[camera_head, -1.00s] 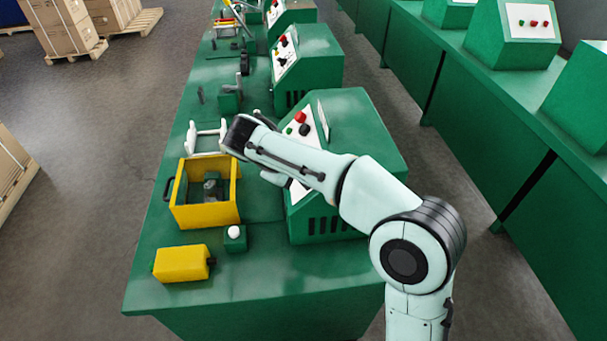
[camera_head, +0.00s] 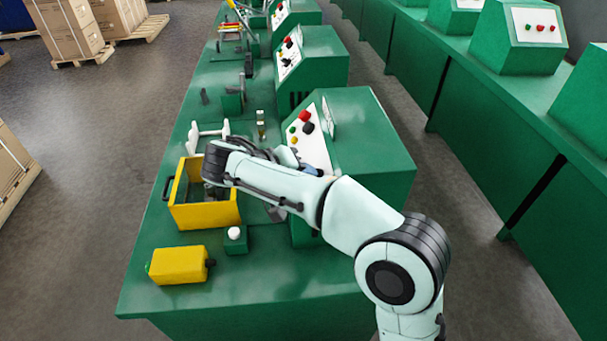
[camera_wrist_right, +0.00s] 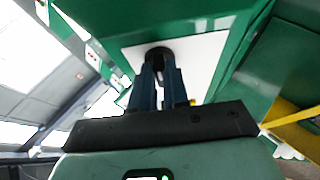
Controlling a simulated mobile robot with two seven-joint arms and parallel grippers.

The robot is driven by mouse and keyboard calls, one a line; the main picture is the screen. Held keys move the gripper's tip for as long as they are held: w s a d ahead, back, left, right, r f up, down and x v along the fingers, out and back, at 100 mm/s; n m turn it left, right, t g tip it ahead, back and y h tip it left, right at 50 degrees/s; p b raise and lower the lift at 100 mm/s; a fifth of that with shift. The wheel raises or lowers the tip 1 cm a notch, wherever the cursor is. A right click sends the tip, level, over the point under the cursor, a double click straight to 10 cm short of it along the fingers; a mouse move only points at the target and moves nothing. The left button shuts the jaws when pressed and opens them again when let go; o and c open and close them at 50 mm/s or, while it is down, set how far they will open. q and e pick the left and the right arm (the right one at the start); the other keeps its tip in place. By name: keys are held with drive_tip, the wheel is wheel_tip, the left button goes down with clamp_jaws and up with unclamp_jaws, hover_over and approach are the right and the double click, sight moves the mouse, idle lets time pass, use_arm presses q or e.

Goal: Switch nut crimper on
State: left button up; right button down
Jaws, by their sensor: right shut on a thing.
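The nut crimper's green control box (camera_head: 360,130) stands on the green bench. Its sloped white panel (camera_head: 313,140) carries a red button (camera_head: 304,116), a black knob (camera_head: 308,128) and small green and yellow buttons. In the right wrist view the blue fingers of my right gripper (camera_wrist_right: 163,82) reach to the white panel (camera_wrist_right: 195,58) and are shut on a dark round switch knob (camera_wrist_right: 158,53). In the head view my right forearm hides most of this gripper and the lower panel. My left gripper is not in view.
A yellow open box (camera_head: 205,215) stands left of my forearm, with a white-topped green block (camera_head: 236,240) and a yellow case (camera_head: 178,265) nearer. A white U-shaped handle (camera_head: 208,135) lies behind. More green control boxes (camera_head: 310,60) line the bench.

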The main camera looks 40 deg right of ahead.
idle(0.4)
drive_tip(key=c, duration=1.1)
unclamp_jaws()
drive_tip(key=p+v, duration=0.2)
drive_tip(key=v, duration=1.1)
drive_tip(key=shift+a, duration=0.2)
